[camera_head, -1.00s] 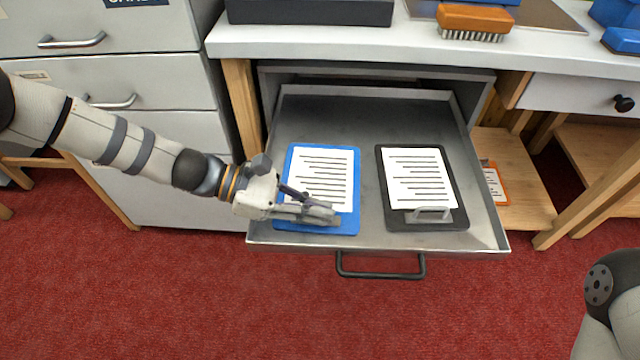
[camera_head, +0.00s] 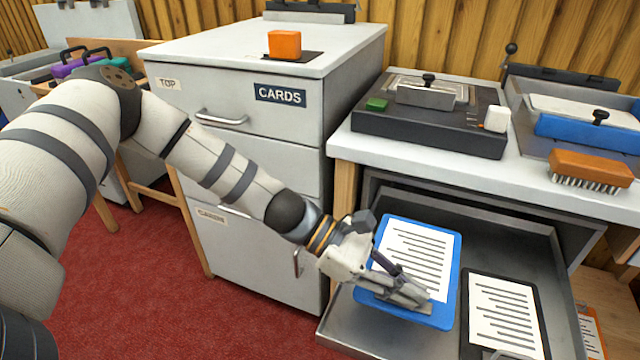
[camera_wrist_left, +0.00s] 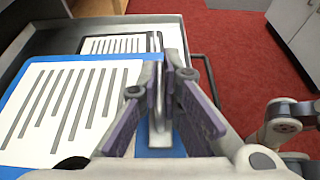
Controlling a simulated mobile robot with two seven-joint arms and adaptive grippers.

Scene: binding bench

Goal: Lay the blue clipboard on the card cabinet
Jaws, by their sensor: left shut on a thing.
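The blue clipboard (camera_head: 447,275) carries a white printed sheet and sits over the left part of the open drawer, slightly tilted in the head view. My left gripper (camera_head: 412,293) is shut on its near edge, at the clip end. The left wrist view also shows the clipboard (camera_wrist_left: 75,62) between the purple-sided fingers (camera_wrist_left: 165,95). The card cabinet (camera_head: 262,48) is grey, labelled CARDS, and stands left of the bench. Its top holds an orange block (camera_head: 284,44) on a dark patch near the right side.
A black clipboard (camera_head: 545,318) lies in the grey drawer (camera_head: 345,328) beside the blue one. The bench top holds a dark press-like device (camera_head: 430,125) and an orange brush (camera_head: 590,168). The left front part of the cabinet top is clear.

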